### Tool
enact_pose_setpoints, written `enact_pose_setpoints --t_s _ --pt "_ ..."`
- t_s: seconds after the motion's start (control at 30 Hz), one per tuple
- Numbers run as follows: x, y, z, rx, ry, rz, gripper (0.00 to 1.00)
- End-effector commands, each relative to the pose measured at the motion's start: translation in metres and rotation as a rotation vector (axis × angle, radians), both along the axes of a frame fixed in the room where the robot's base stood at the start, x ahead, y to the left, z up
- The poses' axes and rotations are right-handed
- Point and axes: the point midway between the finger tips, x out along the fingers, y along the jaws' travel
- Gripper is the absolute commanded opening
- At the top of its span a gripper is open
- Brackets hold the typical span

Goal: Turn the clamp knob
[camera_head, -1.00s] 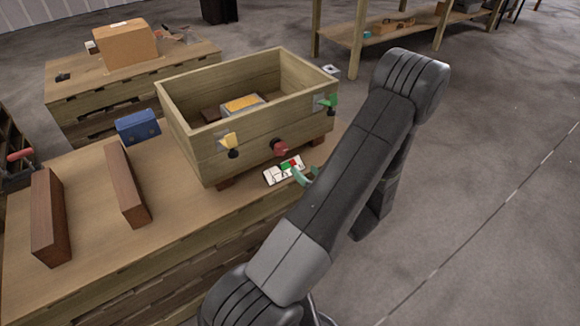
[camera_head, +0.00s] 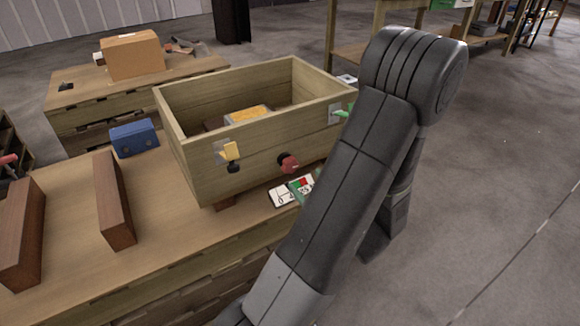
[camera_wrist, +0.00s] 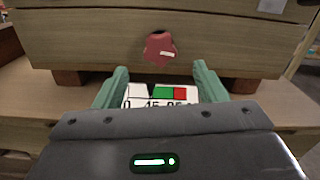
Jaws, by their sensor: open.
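The red clamp knob (camera_head: 288,163) sticks out of the front wall of the wooden box (camera_head: 262,137), and it also shows in the wrist view (camera_wrist: 159,49). My gripper (camera_wrist: 160,75) is open and empty in the wrist view. Its two green fingers point at the box front, with the knob centred beyond and above the fingertips. The fingers do not touch the knob. In the head view my arm hides most of the gripper.
A white card with green and red patches (camera_head: 282,196) lies on the bench below the knob. A blue case (camera_head: 134,138) and brown wooden bars (camera_head: 114,202) lie to the left.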

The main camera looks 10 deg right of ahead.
Motion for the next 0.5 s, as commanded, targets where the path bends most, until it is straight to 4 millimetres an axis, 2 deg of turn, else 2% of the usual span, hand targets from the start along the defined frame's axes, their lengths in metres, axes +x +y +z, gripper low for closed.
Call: enact_pose_setpoints --t_s 0.3,0.5 --pt "0.052 0.02 -0.001 0.0 -0.002 0.004 0.65" --pt "0.076 0.028 -0.001 0.001 -0.002 0.002 0.65"
